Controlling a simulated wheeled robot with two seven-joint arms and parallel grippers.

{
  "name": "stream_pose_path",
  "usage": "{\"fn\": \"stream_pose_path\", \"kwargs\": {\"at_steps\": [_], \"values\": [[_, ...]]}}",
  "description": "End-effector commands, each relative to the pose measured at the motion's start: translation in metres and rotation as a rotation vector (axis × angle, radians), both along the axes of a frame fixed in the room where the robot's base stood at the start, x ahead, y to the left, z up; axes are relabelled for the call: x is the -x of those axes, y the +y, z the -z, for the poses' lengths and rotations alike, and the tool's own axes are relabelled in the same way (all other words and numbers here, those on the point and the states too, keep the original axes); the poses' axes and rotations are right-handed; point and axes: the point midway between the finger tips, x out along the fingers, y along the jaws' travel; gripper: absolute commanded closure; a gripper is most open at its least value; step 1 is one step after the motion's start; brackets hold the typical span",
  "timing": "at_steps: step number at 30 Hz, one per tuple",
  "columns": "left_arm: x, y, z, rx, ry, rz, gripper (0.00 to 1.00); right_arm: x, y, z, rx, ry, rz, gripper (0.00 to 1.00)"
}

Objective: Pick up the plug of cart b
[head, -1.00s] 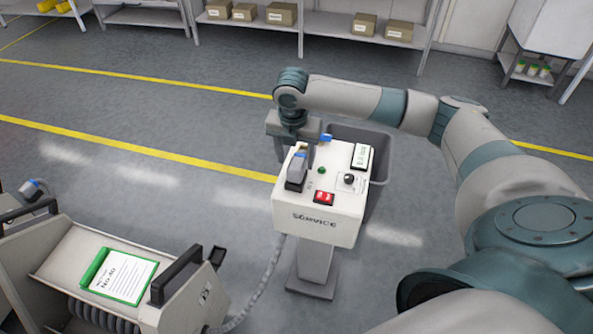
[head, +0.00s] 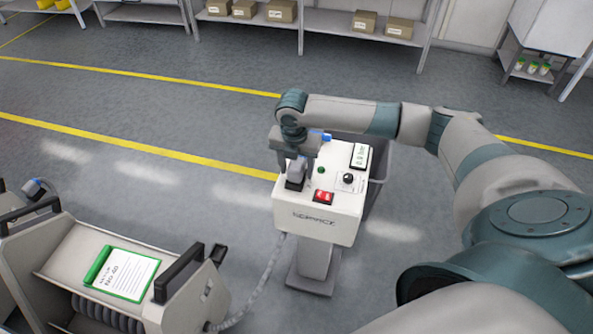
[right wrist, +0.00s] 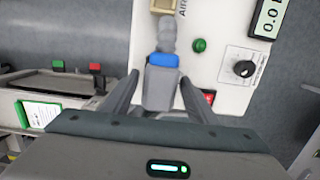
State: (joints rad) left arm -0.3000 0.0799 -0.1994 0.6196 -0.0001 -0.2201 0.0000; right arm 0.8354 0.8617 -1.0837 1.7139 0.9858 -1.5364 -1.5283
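A grey plug (head: 296,172) stands on the white top of the service post (head: 318,226). In the right wrist view the plug (right wrist: 160,85) has a blue band and lies between the two fingers. My right gripper (head: 294,165) is above the post's left side, with its fingers around the plug. The gripper (right wrist: 158,92) is open, with a gap on each side of the plug. A second grey and blue plug (head: 34,188) is at the far left trolley. I cannot read a letter b on either trolley. My left gripper is not in view.
A trolley (head: 185,300) with a green-edged card (head: 122,273) and black handle stands front left. A ribbed hose (head: 262,285) runs between it and the post. The post top holds a red switch (head: 323,197), green button and black knob. Open floor lies behind.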

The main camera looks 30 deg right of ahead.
Motion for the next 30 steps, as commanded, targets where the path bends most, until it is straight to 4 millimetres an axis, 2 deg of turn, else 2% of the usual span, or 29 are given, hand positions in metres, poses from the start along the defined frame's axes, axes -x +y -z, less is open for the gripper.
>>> {"fn": "stream_pose_path", "kwargs": {"at_steps": [1, 6, 18, 23, 27, 30], "values": [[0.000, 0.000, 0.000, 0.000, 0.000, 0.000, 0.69, 0.000, 0.000, 0.000, 0.000, 0.000, 0.000, 0.60], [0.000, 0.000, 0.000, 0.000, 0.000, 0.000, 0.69, 0.000, 0.000, 0.000, 0.000, 0.000, 0.000, 1.00], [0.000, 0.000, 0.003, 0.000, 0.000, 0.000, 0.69, -0.001, 0.000, -0.006, 0.000, -0.003, 0.001, 1.00], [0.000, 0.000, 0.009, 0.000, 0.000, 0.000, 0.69, -0.002, -0.001, -0.021, 0.000, -0.006, 0.000, 1.00], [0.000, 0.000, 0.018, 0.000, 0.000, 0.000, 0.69, -0.001, -0.001, -0.043, 0.000, -0.006, 0.000, 1.00], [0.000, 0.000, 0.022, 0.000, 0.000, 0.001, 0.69, 0.017, -0.013, -0.051, 0.002, -0.003, 0.001, 1.00]]}}
